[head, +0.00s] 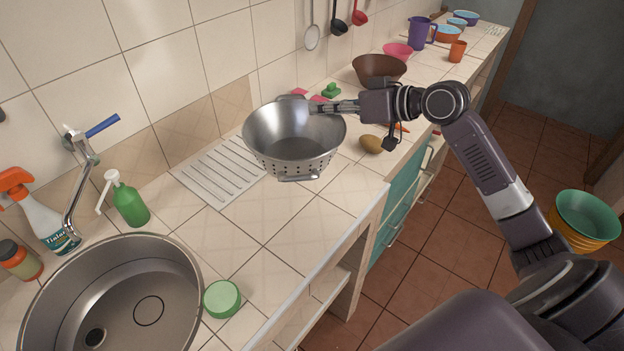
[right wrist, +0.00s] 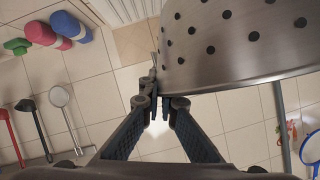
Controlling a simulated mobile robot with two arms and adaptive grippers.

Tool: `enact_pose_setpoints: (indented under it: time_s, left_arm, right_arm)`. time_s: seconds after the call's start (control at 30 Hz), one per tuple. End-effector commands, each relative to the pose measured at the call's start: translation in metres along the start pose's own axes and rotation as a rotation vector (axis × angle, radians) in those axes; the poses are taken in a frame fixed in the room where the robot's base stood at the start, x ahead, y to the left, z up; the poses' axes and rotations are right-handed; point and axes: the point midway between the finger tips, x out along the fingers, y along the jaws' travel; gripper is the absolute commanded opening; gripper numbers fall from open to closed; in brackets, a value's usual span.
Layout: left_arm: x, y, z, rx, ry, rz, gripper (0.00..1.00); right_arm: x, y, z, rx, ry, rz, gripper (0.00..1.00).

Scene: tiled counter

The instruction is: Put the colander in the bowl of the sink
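The colander (head: 290,160) is a steel bowl with holes and small handles, above the counter between the ribbed drainboard and a brown potato-like item. Its perforated side (right wrist: 235,50) fills the upper right of the right wrist view. My right gripper (head: 335,107) is at the colander's right rim, its fingers closed in on the wall (right wrist: 157,92); one fingertip is hidden by the colander. I cannot tell for certain whether its base touches the counter. The round steel sink bowl (head: 180,275) is at the lower left, with the drain visible and nothing in it. My left gripper is not in view.
A green sponge (head: 222,298) lies at the sink's right edge. A faucet (head: 80,180), green soap bottle (head: 128,200) and spray bottle (head: 40,212) stand behind the sink. A brown bowl (head: 379,68) stands farther back. Counter between colander and sink is clear.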

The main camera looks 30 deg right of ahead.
Motion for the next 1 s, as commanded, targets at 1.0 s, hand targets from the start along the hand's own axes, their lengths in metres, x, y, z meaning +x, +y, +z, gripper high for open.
enact_pose_setpoints:
  time_s: [1.0]
  left_arm:
    - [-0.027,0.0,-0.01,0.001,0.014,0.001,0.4]
  right_arm:
    - [0.063,0.054,0.148,0.002,0.002,-0.001,0.0]
